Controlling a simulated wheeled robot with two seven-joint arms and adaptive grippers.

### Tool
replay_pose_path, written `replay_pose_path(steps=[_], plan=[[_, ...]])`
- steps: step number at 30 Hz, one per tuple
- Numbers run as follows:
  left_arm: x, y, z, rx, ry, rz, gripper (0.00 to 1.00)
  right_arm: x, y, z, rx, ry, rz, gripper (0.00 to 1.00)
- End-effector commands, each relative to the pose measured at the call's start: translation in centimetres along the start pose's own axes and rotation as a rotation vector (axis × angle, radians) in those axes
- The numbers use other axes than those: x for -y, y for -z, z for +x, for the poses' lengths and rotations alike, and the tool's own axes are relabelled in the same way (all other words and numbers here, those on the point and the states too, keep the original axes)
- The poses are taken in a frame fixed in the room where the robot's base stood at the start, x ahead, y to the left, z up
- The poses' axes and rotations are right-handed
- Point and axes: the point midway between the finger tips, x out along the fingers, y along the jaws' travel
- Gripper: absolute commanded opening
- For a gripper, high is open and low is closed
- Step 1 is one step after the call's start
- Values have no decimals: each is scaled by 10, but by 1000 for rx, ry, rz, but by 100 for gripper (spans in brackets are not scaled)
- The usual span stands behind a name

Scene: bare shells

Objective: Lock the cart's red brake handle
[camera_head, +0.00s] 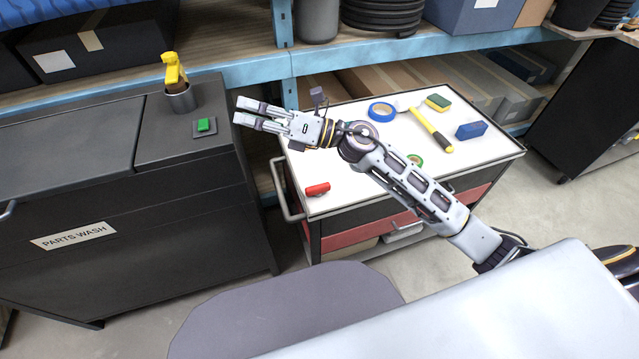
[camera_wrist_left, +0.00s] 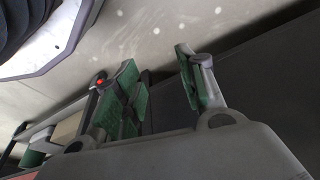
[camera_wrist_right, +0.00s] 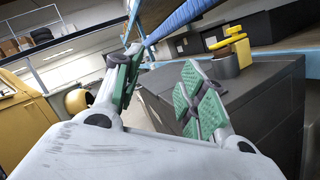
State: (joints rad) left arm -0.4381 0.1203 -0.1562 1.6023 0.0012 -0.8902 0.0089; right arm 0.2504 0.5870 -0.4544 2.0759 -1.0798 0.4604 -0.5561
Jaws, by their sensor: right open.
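The cart (camera_head: 470,165) stands at the centre, with a white top, dark and red drawers and a grey side handle (camera_head: 284,185). A small red piece (camera_head: 318,189) lies at the front left of its top; I cannot tell whether it is the brake handle. No other brake handle is clearly visible. My right gripper (camera_head: 238,111) is open and empty, above the gap between the cart and the black washer. Its spread fingers show in the right wrist view (camera_wrist_right: 160,65). My left gripper (camera_wrist_left: 156,65) shows only in its wrist view, open and empty.
The black parts washer (camera_head: 75,190) stands left, carrying a yellow spray handle (camera_head: 174,68) in a grey cup and a green button (camera_head: 205,125). Blue shelving (camera_head: 350,56) stands behind.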

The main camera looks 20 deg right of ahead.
Motion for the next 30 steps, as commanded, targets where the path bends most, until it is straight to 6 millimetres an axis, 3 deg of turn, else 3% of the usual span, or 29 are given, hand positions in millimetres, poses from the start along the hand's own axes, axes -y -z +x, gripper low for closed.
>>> replay_pose_path(steps=[8,14,22,30], plan=[[0,-24,30,9,1,3,40,10,37,-7,-305,-41,-250,41],[1,-42,49,13,1,4,40,28,59,-27,-533,-54,-408,41],[2,-68,72,19,2,7,40,64,74,-71,-851,-49,-583,41],[4,-95,93,24,3,9,40,102,65,-133,-1178,-14,-703,41]])
